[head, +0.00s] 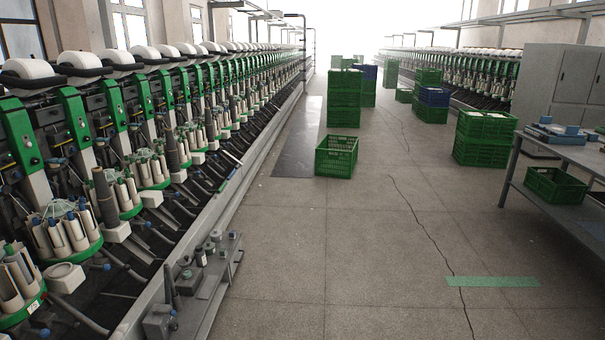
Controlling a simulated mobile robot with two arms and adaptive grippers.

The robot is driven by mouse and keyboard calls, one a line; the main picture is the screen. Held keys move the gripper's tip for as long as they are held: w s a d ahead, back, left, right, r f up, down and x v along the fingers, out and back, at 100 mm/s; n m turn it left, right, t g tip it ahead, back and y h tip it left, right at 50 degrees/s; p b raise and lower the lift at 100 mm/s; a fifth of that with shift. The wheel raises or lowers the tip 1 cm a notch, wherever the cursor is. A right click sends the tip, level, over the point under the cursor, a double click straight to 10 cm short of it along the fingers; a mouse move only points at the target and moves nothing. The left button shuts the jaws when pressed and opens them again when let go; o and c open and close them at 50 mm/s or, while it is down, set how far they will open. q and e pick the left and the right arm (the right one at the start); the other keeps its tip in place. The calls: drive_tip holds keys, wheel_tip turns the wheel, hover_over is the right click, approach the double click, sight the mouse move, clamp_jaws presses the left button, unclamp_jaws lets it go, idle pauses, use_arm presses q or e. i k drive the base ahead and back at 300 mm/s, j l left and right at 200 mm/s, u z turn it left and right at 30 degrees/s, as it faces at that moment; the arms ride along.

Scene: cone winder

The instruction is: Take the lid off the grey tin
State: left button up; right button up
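I cannot pick out a grey tin or its lid for certain in the head view. Small grey and dark pieces (201,257) stand on the low rail at the front of the left machine, too small to tell what each one is. A grey table (512,184) at the right edge carries blue and grey items (557,134), also too small to tell apart. Neither my left nor my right gripper shows.
A long winding machine (120,130) with white cones fills the left side. A green crate (336,156) stands on the aisle floor, with stacked crates (485,138) farther right. A grey cabinet (577,82) stands behind the table. The near floor (350,260) is clear.

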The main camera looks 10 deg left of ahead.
sight(217, 233)
drive_tip(key=i+u, duration=0.1)
drive_tip(key=i, duration=0.95)
drive_tip(key=i+l, duration=0.1)
drive_tip(key=i, duration=0.95)
drive_tip(key=i+j+u, duration=0.2)
drive_tip(key=i, duration=0.3)
drive_tip(key=i+l+u, duration=0.25)
drive_tip(key=i, duration=0.3)
drive_tip(key=i+u, duration=0.2)
drive_tip(key=i, duration=0.35)
drive_tip(key=i+l+u, duration=0.25)
drive_tip(key=i, duration=0.25)
